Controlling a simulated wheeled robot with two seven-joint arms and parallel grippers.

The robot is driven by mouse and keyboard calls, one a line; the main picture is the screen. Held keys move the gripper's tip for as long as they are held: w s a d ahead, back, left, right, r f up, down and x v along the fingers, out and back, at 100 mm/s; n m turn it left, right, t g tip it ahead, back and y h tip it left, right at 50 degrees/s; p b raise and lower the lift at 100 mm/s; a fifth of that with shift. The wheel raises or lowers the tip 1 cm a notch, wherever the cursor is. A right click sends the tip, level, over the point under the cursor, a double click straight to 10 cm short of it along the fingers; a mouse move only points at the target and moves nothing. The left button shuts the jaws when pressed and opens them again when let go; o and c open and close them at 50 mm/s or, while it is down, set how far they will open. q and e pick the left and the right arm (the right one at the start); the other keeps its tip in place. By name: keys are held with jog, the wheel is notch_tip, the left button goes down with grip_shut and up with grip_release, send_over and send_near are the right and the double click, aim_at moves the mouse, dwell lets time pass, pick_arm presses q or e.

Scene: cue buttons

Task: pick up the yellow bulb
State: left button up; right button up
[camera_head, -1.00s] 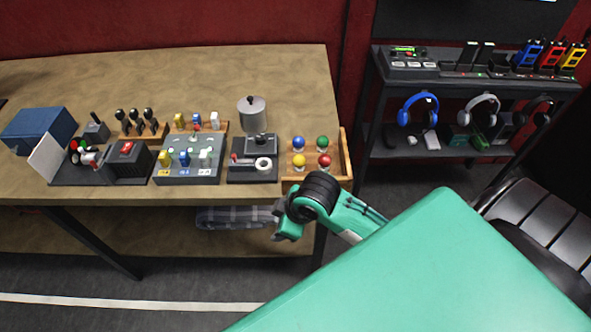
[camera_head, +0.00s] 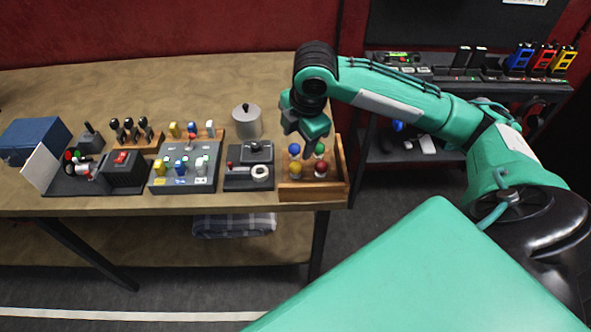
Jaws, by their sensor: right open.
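The yellow bulb (camera_head: 295,168) stands in the front left of a wooden tray (camera_head: 312,191) at the right end of the table. A blue bulb (camera_head: 294,149) is behind it, a red bulb (camera_head: 321,169) is to its right, and a green bulb (camera_head: 319,149) is at the back right. My right gripper (camera_head: 304,137) points down just above the back of the tray, over the blue and green bulbs, apart from the yellow bulb. It is open, with nothing visible in it. My left gripper is not in view.
Left of the tray are a dark box with a white ring (camera_head: 260,171), a metal pot (camera_head: 247,121), and a grey panel with coloured pegs (camera_head: 185,172). The table's back left is clear.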

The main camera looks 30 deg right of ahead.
jog(key=d+r, duration=0.1)
send_near(295, 165)
jog(key=x, duration=0.5)
jog(key=shift+w+d, duration=0.1)
jog(key=p+x, duration=0.1)
jog(key=x, duration=0.3)
jog(key=shift+f+p, duration=0.1)
jog(key=shift+p, duration=0.2)
jog(key=shift+f, duration=0.6)
jog(key=c, duration=1.1)
